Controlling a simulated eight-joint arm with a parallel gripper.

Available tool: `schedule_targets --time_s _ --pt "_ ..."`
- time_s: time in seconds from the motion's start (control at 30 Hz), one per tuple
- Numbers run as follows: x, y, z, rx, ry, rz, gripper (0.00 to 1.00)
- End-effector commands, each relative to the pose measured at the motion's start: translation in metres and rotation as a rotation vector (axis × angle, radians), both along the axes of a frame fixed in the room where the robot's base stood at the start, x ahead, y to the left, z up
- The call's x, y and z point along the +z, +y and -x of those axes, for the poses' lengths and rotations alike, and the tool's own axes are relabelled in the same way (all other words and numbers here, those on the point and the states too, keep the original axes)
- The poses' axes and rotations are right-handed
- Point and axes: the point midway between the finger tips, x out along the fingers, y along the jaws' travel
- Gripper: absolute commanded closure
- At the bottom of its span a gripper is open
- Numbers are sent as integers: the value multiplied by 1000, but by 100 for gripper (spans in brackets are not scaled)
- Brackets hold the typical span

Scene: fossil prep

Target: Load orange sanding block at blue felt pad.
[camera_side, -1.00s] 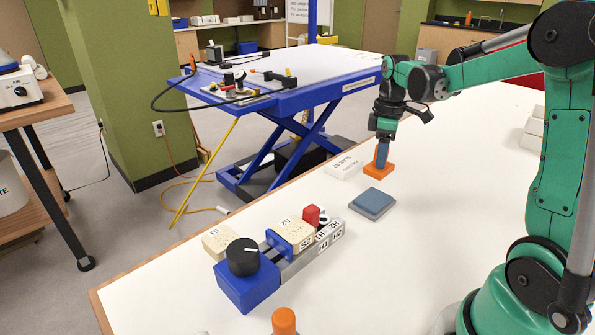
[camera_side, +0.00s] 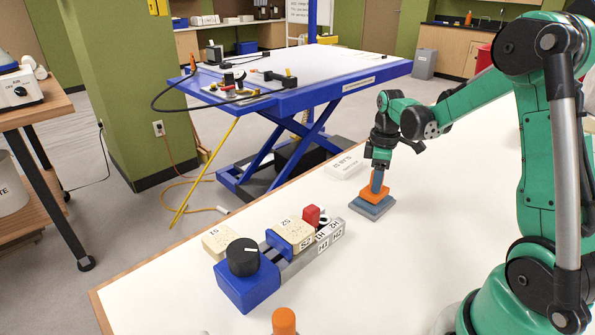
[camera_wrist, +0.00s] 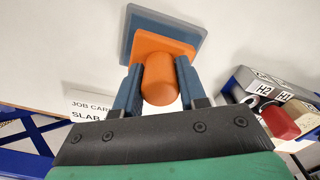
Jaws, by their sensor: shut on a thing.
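The orange sanding block (camera_side: 374,192) is at the blue felt pad (camera_side: 371,209), over its top in the side view. Whether the block's underside touches the pad fully is hidden.
A blue vise with a black knob (camera_side: 242,256) and labelled slabs (camera_side: 292,230) stands left of the pad. A white job card block (camera_side: 345,166) lies behind the pad. An orange-topped item (camera_side: 284,321) is at the front edge. The table right of the pad is clear.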

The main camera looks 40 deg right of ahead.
Motion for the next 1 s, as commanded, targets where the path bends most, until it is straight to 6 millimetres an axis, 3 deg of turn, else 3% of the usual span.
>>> schedule_targets --time_s 1.0 --pt "-6 0 0 0 0 0 100"
